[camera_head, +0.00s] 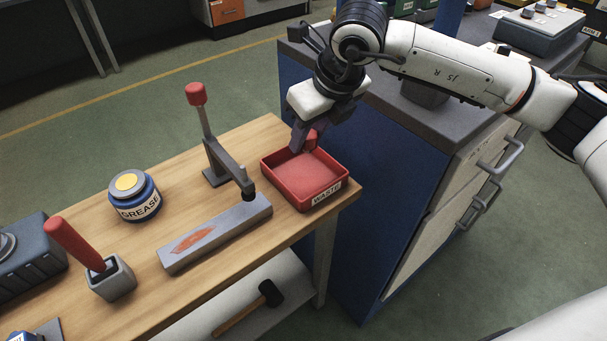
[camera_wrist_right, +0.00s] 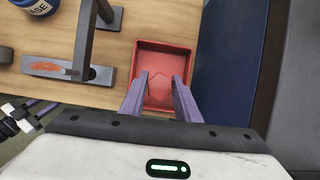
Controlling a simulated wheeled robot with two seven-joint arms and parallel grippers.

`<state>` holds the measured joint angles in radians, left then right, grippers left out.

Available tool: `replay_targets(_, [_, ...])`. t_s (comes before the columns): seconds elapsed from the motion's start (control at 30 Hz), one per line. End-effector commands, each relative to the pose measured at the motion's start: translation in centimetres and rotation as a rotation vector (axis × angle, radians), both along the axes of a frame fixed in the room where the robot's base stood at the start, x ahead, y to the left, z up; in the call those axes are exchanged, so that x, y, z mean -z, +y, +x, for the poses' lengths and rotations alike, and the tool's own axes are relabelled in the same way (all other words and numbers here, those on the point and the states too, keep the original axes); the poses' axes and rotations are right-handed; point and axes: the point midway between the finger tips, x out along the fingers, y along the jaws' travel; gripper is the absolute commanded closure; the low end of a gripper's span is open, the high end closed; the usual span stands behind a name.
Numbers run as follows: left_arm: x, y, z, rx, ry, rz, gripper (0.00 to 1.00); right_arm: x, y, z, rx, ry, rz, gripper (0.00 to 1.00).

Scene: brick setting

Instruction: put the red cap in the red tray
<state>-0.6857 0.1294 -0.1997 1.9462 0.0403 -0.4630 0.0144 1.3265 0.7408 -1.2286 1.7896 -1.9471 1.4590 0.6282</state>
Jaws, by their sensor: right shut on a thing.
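The red cap (camera_head: 311,141) is held between the purple fingers of my right gripper (camera_head: 302,136), at the far side of the red tray. In the right wrist view the cap (camera_wrist_right: 158,88) sits between the fingertips, with the tray's floor behind it. The red tray (camera_head: 328,196), labelled WASTE, stands at the right end of the wooden bench. The view does not show clearly whether the cap touches the tray floor. What seems to be my left gripper (camera_wrist_right: 40,111) shows small at the left of the right wrist view; its jaws are unclear.
A toggle clamp (camera_head: 228,166) with a red knob stands left of the tray, by a grey metal bar (camera_head: 215,233). A grease jar (camera_head: 135,196) and a red-handled tool (camera_head: 75,242) in a grey holder stand further left. A blue cabinet (camera_head: 375,170) stands beyond the bench end.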

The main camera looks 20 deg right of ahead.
Motion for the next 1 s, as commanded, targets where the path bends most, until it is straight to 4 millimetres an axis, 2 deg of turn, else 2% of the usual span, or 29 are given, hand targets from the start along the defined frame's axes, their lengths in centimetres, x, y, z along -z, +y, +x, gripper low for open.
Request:
replay_targets(0.1, [-0.2, 0.1, 0.2, 0.0, -0.004, 0.001, 0.69, -0.7, 0.3, 1.0, 0.157, 0.0, 0.0, 0.97])
replay_targets(0.27, [-0.2, 0.1, 0.2, 0.0, -0.004, 0.002, 0.69, -0.5, 0.3, 1.5, 0.266, 0.004, 0.0, 0.97])
replay_targets(0.5, [-0.4, 0.2, 0.1, 0.0, -0.002, 0.003, 0.69, 3.3, 0.2, 1.6, 0.28, 0.006, 0.0, 0.97])
replay_targets(0.67, [-0.4, 0.2, 0.0, -0.001, 0.002, 0.003, 0.69, 4.8, 0.2, 1.6, 0.28, 0.006, 0.0, 0.97])
replay_targets(0.83, [-0.3, 0.3, -0.4, -0.001, 0.01, 0.003, 0.69, 7.7, 0.2, 1.5, 0.279, 0.007, -0.001, 0.97])
replay_targets(1.0, [-0.2, 0.3, -0.5, -0.002, 0.014, 0.004, 0.69, 9.0, 0.3, 1.6, 0.278, 0.003, 0.001, 0.97])
